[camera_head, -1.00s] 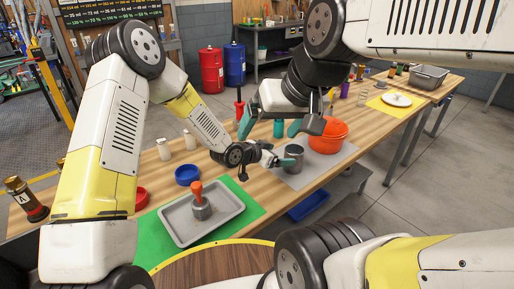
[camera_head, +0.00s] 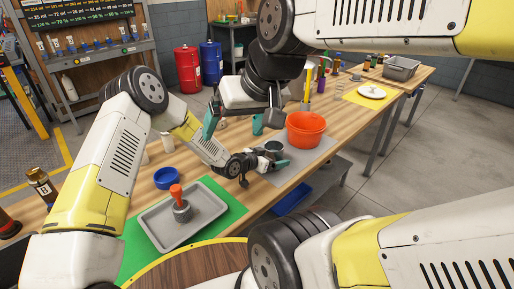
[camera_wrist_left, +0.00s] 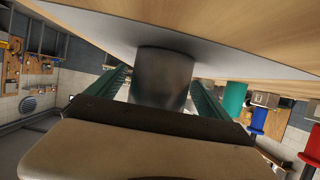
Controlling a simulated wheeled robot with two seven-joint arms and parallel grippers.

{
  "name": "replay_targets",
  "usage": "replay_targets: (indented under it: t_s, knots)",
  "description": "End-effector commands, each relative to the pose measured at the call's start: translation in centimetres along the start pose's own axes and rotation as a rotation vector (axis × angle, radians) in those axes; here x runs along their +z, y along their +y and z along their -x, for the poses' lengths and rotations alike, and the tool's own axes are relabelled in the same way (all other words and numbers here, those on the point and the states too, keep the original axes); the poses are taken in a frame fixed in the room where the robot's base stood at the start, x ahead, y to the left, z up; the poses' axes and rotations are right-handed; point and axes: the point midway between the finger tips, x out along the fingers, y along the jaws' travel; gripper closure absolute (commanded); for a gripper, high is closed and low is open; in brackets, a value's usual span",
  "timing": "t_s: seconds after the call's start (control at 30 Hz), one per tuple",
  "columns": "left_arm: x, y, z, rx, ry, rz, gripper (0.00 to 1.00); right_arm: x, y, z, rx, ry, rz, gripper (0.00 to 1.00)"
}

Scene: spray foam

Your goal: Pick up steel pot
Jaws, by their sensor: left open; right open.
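The steel pot (camera_head: 274,146) is a small grey cylinder on the grey mat (camera_head: 300,160), beside the orange bucket. My left gripper (camera_head: 276,157) is low at the pot and partly hides it. In the left wrist view the steel pot (camera_wrist_left: 164,75) stands between the two open teal fingers, with narrow gaps visible beside it. My right gripper (camera_head: 235,122) hangs higher over the table, to the left of and behind the pot. Its teal fingers are wide apart with nothing between them.
The orange bucket (camera_head: 306,130) stands close to the pot's right. A grey tray (camera_head: 158,226) on a green mat (camera_head: 221,190) holds an orange-handled tool in a grey cup. A blue bowl (camera_head: 167,178) stands behind the tray. A white plate (camera_head: 371,91) lies on a yellow mat.

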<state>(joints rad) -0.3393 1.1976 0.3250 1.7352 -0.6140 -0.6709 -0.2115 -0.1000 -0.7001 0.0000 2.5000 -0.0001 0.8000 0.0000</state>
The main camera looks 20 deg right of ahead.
Motion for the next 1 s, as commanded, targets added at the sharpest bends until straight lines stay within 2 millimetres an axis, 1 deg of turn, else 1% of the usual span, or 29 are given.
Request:
replay_targets:
  t_s: [0.13,0.17,0.2,0.27,0.3,0.37,0.5,0.57,0.6,1.0]
  knots:
    - [-0.02,0.00,0.02,0.000,0.000,0.000,0.09,0.00,0.00,0.00,0.000,0.000,0.000,0.09]
    - [-0.02,0.00,0.03,0.000,0.000,0.000,0.13,0.00,0.00,0.00,0.000,0.000,0.000,0.09]
    - [-0.02,0.00,0.03,0.000,0.000,0.000,0.21,0.00,0.00,0.00,0.000,0.000,0.000,0.09]
    - [-0.02,0.00,0.04,0.000,0.000,0.000,0.32,0.00,0.00,0.00,0.000,0.000,0.000,0.09]
    - [-0.02,0.00,0.04,0.000,0.000,0.000,0.40,0.00,0.00,0.00,0.000,0.000,0.000,0.09]
    - [-0.03,0.00,0.04,0.000,0.000,0.000,0.52,0.00,0.00,0.00,0.000,0.000,0.000,0.09]
    - [-0.02,0.00,0.05,0.000,0.000,0.000,0.80,0.00,0.00,0.00,0.000,0.000,0.000,0.09]
    - [-0.03,0.00,0.05,0.000,0.000,-0.001,0.91,0.00,0.00,0.00,0.000,0.000,0.000,0.09]
    - [-0.03,0.00,0.06,0.000,0.000,-0.001,0.99,0.00,0.00,0.00,0.000,0.000,0.000,0.09]
    - [-0.42,-0.02,0.13,0.000,0.003,-0.001,1.00,0.00,0.00,0.00,0.000,0.000,0.000,0.09]
